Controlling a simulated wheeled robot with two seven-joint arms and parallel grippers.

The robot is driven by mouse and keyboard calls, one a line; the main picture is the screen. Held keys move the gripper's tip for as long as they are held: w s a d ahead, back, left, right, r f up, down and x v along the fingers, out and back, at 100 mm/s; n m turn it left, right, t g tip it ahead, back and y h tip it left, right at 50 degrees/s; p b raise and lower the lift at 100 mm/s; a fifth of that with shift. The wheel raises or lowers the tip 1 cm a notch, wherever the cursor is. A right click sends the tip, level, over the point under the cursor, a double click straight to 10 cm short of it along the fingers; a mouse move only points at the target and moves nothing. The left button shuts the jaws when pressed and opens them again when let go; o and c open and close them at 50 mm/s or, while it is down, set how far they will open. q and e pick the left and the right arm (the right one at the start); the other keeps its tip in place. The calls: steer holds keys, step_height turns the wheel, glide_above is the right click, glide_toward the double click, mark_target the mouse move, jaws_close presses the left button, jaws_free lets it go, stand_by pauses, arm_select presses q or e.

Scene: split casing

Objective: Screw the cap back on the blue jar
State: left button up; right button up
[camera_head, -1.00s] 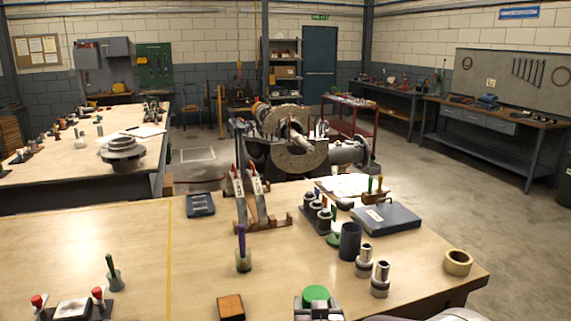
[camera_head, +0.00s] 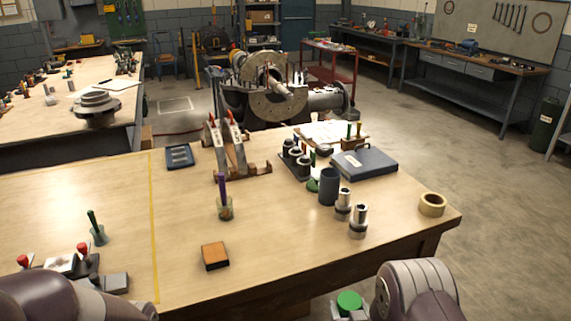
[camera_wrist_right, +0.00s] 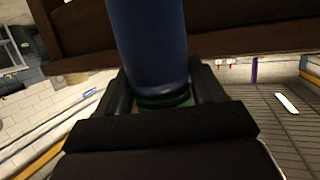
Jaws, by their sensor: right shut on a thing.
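My right gripper (camera_wrist_right: 165,95) is shut, with a blue jar (camera_wrist_right: 150,40) between its fingers in the right wrist view. A dark ring and a green band, apparently the cap (camera_wrist_right: 170,103), show at the jar's near end. In the head view the green cap's round top (camera_head: 349,302) shows at the right gripper, off the table's front edge. The jar's body is hidden there. I cannot tell how tightly the cap sits. My left arm enters at the bottom left; its gripper is out of view.
On the wooden table (camera_head: 290,255) stand a dark open cylinder (camera_head: 328,187), metal fittings (camera_head: 358,222), a tape roll (camera_head: 432,204), an orange-topped block (camera_head: 215,256) and a cup with a purple handle (camera_head: 224,208). A clamp fixture (camera_head: 60,265) sits at left. The front middle is clear.

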steer(key=s+a+f+n+g+y, duration=0.1)
steer(key=s+a+f+n+y, duration=0.1)
steer(key=a+n+y, duration=0.2)
steer(key=s+a+f+n+g+y, duration=0.2)
steer(key=s+a+n+y, duration=0.1)
steer(key=a, duration=0.7)
steer(key=shift+s+a+f+n+y, duration=0.25)
steer(key=shift+a+n+y, duration=0.2)
steer(key=shift+y, duration=0.75)
steer(key=shift+d, duration=0.1)
jaws_close()
arm_select(q)
step_height(320, 180, up, 12)
steer(key=s, duration=0.1)
steer(key=shift+s, duration=0.2)
steer(key=shift+f, duration=0.1)
